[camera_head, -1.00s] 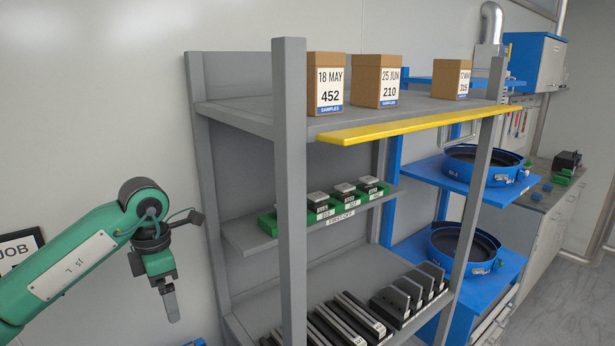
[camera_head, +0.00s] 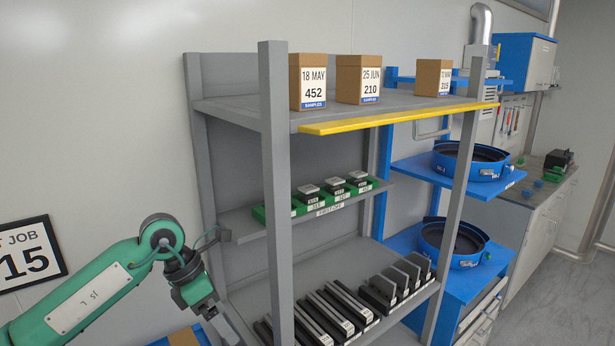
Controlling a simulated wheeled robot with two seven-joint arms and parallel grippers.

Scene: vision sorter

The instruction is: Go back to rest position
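My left arm comes in from the lower left, green with a dark wrist. My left gripper (camera_head: 207,312) points down in front of the wall, just left of the grey shelf rack (camera_head: 272,200). It appears apart from the rack, and I see nothing held in it. Its fingers are small and seen at an angle, so their opening is unclear. My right arm and gripper are out of view.
The rack holds boxes (camera_head: 358,78) on top behind a yellow edge strip (camera_head: 400,117), green-based blocks (camera_head: 335,190) mid-level and dark bars (camera_head: 335,312) below. Blue stands hold round bowls (camera_head: 468,163). A job sign (camera_head: 28,254) hangs left; a brown-and-blue item (camera_head: 183,337) is below.

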